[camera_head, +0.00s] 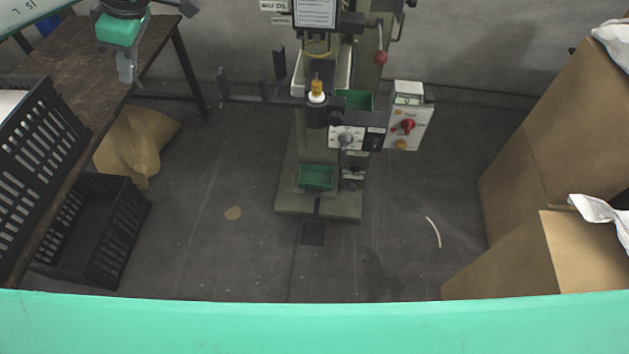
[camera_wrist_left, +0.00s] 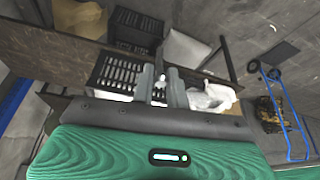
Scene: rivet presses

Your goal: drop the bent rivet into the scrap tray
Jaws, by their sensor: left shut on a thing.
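My left gripper (camera_head: 128,76) hangs over the wooden table at the upper left of the head view. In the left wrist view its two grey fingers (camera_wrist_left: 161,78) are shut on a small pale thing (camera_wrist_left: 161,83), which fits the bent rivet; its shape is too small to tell. In the head view a green tray (camera_head: 316,177) sits on the foot of the press, and another green bin (camera_head: 361,99) shows behind the press head. I cannot tell which one is the scrap tray. Both are well to the right of my left gripper. My right gripper is not in view.
The press (camera_head: 318,112) stands mid-view with a control box (camera_head: 408,117). Black crates (camera_head: 100,235) are at the left, by the wooden table (camera_head: 150,40). Cardboard boxes (camera_head: 570,130) stand at the right. The floor between is mostly clear.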

